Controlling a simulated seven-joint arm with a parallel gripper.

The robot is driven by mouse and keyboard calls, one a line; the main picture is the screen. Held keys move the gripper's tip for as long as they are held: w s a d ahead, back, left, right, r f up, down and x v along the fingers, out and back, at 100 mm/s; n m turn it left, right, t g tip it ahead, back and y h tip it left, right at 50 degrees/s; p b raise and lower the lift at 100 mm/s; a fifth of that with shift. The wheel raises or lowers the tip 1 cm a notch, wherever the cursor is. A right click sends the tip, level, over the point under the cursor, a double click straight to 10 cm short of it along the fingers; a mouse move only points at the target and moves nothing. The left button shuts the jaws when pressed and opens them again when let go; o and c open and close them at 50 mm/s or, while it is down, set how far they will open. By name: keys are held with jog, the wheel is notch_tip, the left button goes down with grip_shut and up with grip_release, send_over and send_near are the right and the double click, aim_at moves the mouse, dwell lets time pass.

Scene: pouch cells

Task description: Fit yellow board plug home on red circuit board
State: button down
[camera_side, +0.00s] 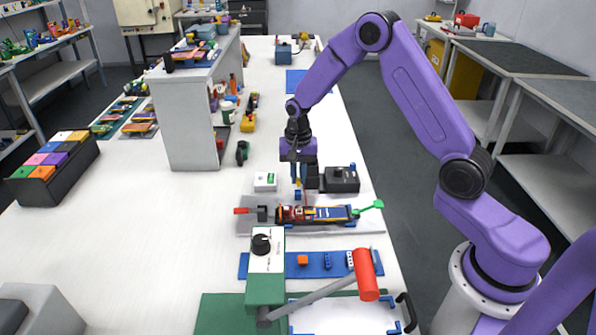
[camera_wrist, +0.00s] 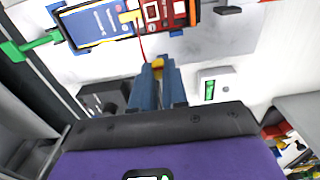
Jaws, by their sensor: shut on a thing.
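My gripper (camera_side: 298,190) points down beside the fixture, on its far side in the side view. In the wrist view its blue fingers (camera_wrist: 157,82) are shut on a small yellow plug (camera_wrist: 158,65) at their tips. A thin red wire (camera_wrist: 141,46) runs from near the plug toward the board. The red circuit board (camera_wrist: 178,12) lies at the top of the wrist view, apart from the plug. It also shows in the side view (camera_side: 290,214). Beside it lies a blue pouch cell (camera_wrist: 93,24) with a yellow-orange edge. Another yellow piece (camera_wrist: 130,16) sits where cell and board meet.
A green handle (camera_side: 371,205) sticks out at the fixture's right end, a red one (camera_side: 242,211) at its left. A black box (camera_side: 342,180) and a white box (camera_side: 265,181) stand close behind. A blue strip (camera_side: 318,264) with small parts lies in front.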

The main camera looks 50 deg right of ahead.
aim_at(299, 212)
jog(key=shift+s+a, duration=1.65)
jog(key=shift+s, duration=0.1)
jog(key=shift+f, duration=0.15)
jog(key=shift+f, duration=1.9)
jog(key=shift+f, duration=0.8)
jog(key=c, duration=1.1)
grip_release()
jog(key=shift+w+r, duration=0.1)
jog(key=shift+r, duration=0.3)
notch_tip(299, 212, up, 17)
jog(key=shift+f, duration=0.2)
